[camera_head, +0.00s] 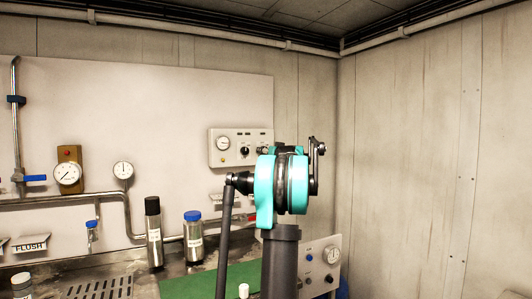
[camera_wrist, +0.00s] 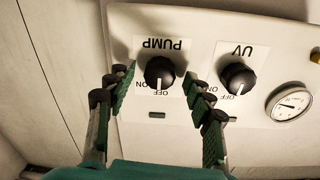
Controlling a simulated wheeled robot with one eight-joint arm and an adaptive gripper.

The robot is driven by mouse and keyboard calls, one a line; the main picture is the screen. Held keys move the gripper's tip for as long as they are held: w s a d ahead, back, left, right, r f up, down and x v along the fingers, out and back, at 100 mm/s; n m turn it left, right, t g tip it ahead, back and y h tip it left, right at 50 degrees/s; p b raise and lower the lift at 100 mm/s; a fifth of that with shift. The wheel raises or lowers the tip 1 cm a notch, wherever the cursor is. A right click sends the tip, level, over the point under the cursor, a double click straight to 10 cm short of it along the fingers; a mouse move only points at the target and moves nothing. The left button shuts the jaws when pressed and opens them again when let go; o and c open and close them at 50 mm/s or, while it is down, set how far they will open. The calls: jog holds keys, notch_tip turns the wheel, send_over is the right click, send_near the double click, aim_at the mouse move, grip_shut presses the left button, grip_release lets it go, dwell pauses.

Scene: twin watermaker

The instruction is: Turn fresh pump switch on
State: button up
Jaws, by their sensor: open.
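The pump switch is a black rotary knob (camera_wrist: 159,71) on a white panel (camera_wrist: 195,22), seen upside down in the wrist view under the label PUMP. Its white pointer lines up with the OFF mark, with ON beside it at the left. My gripper (camera_wrist: 158,78) is open, with one finger on each side of the knob. Gaps show between fingers and knob; I cannot tell how deep the fingers reach. In the head view the panel (camera_head: 231,158) is on the back wall, and my arm hides the gripper.
A UV knob (camera_wrist: 238,79), also pointing to OFF, is close beside the right finger. A round gauge (camera_wrist: 289,104) is farther right. In the head view, bottles (camera_head: 193,238) stand on the bench, and a second panel (camera_head: 318,252) is at lower right.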

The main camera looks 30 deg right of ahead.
jog(key=shift+w, duration=0.25)
jog(key=c, duration=1.2)
jog(key=shift+o, duration=0.2)
jog(key=m, duration=1.1)
jog(key=shift+m, duration=0.5)
